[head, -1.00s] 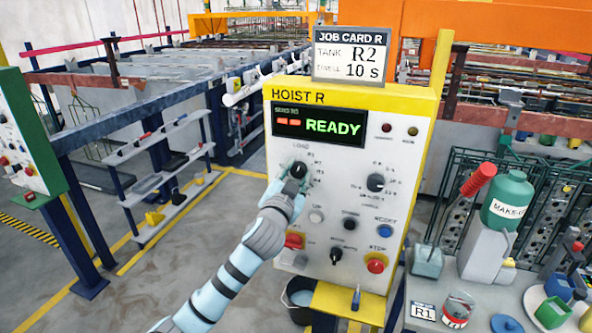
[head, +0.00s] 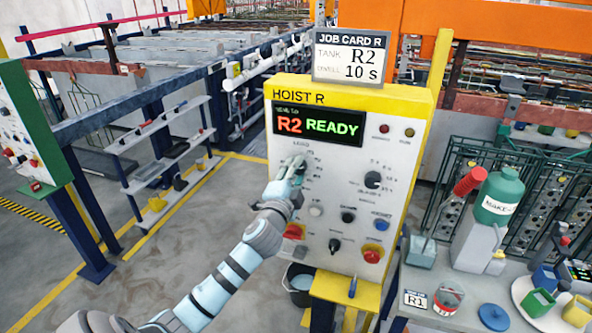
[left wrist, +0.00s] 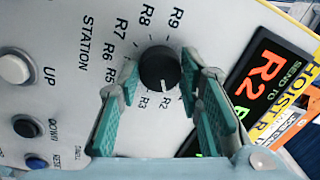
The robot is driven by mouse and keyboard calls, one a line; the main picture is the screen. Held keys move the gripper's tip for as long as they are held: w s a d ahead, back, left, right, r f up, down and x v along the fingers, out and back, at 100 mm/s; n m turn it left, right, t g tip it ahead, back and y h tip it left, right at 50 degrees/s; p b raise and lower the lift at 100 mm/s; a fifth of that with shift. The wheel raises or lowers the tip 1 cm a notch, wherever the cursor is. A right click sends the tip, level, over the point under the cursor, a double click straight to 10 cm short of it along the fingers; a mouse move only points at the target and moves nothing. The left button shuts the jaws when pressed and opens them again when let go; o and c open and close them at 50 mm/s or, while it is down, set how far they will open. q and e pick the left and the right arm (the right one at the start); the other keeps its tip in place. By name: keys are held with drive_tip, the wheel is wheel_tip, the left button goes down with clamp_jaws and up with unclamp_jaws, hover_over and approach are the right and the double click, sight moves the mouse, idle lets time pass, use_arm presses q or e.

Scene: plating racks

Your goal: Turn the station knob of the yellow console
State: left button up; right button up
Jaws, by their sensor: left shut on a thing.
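The yellow console (head: 425,165), labelled HOIST R, stands in the middle of the head view. Its display (head: 318,128) reads R2 READY. The job card (head: 350,58) on top shows tank R2 and 10 s. The black station knob (left wrist: 159,68) is in the left wrist view, ringed by R-numbered labels; its white mark points toward R2. My left gripper (head: 294,168) is at the console face and shut on the station knob, with teal fingers on either side of it. In the head view the gripper hides most of that knob. My right gripper is not in view.
Another dial (head: 372,180) sits right of the gripper, with a red button (head: 372,255) and a blue button (head: 381,225) below. A bench (head: 445,315) with a green bottle (head: 503,195) stands at the right. A bucket (head: 298,285) is below the console.

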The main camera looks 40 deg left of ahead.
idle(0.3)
use_arm(q)
drive_tip(key=o, duration=1.2)
drive_tip(key=shift+c, duration=0.2)
drive_tip(key=v, duration=1.2)
drive_tip(key=shift+f, duration=0.1)
